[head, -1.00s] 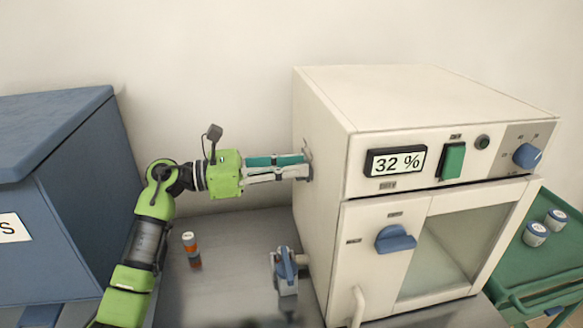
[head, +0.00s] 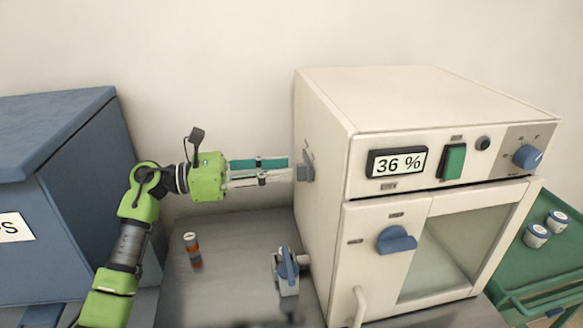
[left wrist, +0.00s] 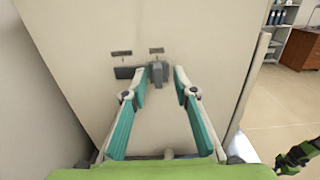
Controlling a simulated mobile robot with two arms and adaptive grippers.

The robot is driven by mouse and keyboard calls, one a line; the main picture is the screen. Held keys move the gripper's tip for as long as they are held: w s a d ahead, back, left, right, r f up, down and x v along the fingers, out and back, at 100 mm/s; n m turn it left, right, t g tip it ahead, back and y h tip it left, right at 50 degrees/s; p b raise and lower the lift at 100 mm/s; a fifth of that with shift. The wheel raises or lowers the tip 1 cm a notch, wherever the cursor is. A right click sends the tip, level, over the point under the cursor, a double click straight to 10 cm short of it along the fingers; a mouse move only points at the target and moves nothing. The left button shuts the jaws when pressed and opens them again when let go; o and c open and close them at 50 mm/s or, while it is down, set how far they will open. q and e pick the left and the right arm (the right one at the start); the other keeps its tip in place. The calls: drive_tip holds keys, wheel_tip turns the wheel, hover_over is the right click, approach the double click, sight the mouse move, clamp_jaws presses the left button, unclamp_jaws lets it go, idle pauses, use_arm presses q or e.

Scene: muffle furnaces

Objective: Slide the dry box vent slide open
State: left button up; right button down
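The dry box (head: 322,190) is a cream cabinet whose display (head: 397,162) reads 36 %. Its vent slide (head: 305,168) is a small grey knob on the left side wall. In the left wrist view the vent slide (left wrist: 158,72) stands at the right end of a dark slot (left wrist: 127,72), below two small labels. My left gripper (head: 290,171) is level with the slide and a little left of it, apart from the wall. Its green-padded fingers (left wrist: 159,75) are spread to either side of the knob in that view, with nothing between them.
A blue valve (head: 287,264) on a grey block stands on the metal bench beside the box. A small banded vial (head: 192,249) stands left of it. A blue cabinet (head: 85,190) is at the left. A green cart (head: 550,260) with two jars is at the right.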

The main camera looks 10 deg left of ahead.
use_arm(q)
drive_tip(key=shift+v, duration=1.95)
